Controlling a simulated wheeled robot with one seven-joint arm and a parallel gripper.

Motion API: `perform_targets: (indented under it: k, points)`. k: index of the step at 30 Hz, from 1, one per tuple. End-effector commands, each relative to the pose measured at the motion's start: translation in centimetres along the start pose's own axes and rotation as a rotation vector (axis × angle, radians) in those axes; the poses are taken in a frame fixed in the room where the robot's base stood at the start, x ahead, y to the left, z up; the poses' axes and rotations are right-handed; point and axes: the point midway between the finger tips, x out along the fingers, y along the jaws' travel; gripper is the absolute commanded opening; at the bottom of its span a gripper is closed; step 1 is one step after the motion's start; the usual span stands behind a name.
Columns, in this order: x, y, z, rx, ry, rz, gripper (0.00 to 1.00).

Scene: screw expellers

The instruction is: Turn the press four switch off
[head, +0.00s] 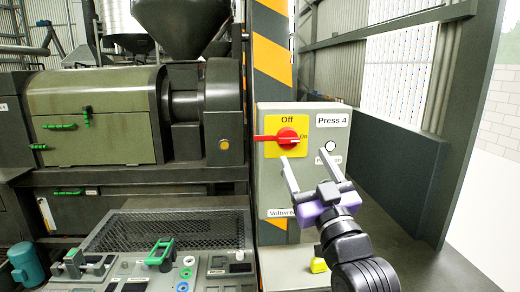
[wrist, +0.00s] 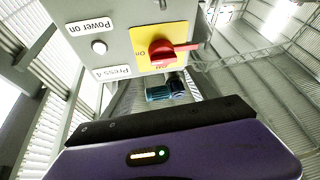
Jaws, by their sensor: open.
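The press four switch (head: 288,136) is a red rotary knob on a yellow plate (head: 272,149) on a grey control box (head: 305,190) labelled "Press 4". "Off" is printed above the knob and "On" to its right; its red lever points left, level. The wrist view shows the knob (wrist: 162,53) upside down, with its lever pointing right. My gripper (head: 303,156) is open and empty, its two pale fingers pointing up toward the box, just below and right of the knob. I cannot tell whether a finger touches the box. The fingers do not show in the wrist view.
A round power-on light (head: 330,145) sits right of the knob, its label partly covered by a finger. A yellow-and-black striped post (head: 272,60) stands behind the box. A press (head: 95,115) and a control panel (head: 130,270) lie to the left.

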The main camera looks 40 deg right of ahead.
Motion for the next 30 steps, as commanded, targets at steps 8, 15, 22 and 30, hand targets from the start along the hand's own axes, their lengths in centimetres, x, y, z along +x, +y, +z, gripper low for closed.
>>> perform_targets:
  k: [8,15,22,30]
  points:
    - [1.3,-0.3,1.6,-0.032,-0.058,-0.014,0.69]
    - [5.0,-0.4,1.7,-0.031,-0.057,-0.015,0.69]
    - [7.2,-0.4,2.0,-0.031,-0.057,-0.014,0.69]
    - [7.6,-0.5,2.1,-0.031,-0.057,-0.015,0.69]
